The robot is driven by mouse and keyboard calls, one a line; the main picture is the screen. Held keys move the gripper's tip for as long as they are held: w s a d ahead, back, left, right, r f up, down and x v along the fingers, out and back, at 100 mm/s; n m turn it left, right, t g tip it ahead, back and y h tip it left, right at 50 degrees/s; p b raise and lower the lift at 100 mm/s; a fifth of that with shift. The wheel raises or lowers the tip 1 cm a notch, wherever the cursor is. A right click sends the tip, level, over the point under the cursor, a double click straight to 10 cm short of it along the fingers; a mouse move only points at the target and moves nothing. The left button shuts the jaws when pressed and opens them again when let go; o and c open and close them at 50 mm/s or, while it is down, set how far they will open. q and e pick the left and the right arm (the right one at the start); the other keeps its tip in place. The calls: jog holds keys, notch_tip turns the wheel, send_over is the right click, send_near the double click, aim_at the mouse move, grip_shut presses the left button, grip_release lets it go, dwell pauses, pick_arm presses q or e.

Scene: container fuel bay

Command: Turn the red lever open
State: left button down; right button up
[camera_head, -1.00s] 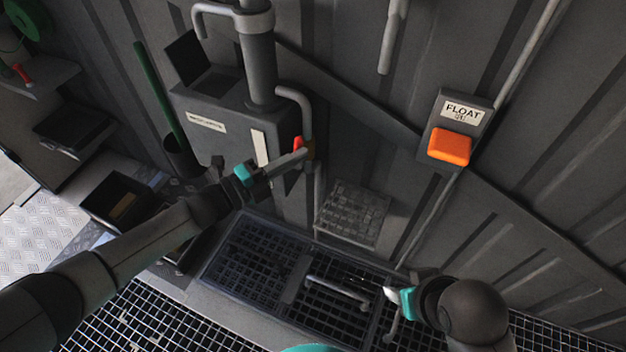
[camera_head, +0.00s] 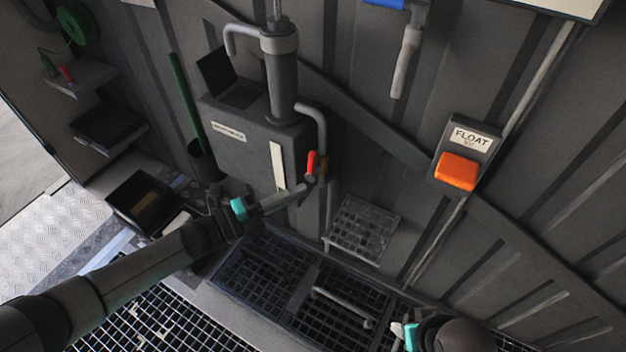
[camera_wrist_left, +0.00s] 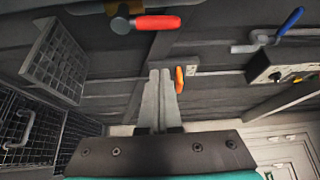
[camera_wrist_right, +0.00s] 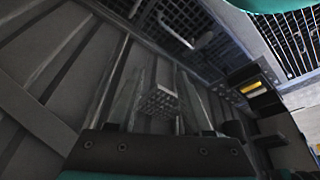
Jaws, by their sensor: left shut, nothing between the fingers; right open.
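The red lever (camera_head: 311,162) sits at a brass-coloured valve on the grey pipe beside the dark cabinet. In the head view it stands nearly upright, parallel to the pipe. The left wrist view shows its red handle (camera_wrist_left: 158,23) beyond my fingertips, with a visible gap. My left gripper (camera_head: 303,189) is shut and empty, its tips just below the lever's lower end in the head view; its closed fingers also show in the left wrist view (camera_wrist_left: 160,73). My right gripper (camera_wrist_right: 160,75) is open and empty, low by the floor grating; only part of it shows in the head view.
An orange float switch (camera_head: 457,171) is on the wall to the right. The dark cabinet (camera_head: 245,150) stands left of the lever. A small grated step (camera_head: 362,230) juts out below right. A floor grating with a handle (camera_head: 342,306) lies below.

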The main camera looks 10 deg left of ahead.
aim_at(315, 173)
jog(key=shift+s+f+g+p, duration=0.6)
jog(key=shift+s+f+p, duration=0.75)
jog(key=shift+f, duration=2)
pick_arm(q)
jog(key=w+d+n+t+y+b, duration=0.35)
jog(key=w+d+t+y, duration=0.2)
jog(key=d, duration=0.25)
jog(key=shift+g, duration=0.65)
jog(key=shift+w+a+f+b, duration=0.15)
jog(key=shift+a+b, duration=0.15)
jog(key=shift+a, duration=0.4)
jog(key=shift+w+a+r+b, duration=0.1)
jog(key=shift+w+a+b, duration=0.15)
jog(key=shift+a, duration=0.5)
jog(key=shift+w+a+f+b, duration=0.1)
jog(key=shift+a+b, duration=0.2)
jog(key=shift+a, duration=0.4)
pick_arm(e)
notch_tip(315, 173, up, 11)
jog(key=w+t, duration=0.2)
jog(key=shift+w+r, duration=0.2)
jog(key=shift+w, duration=0.2)
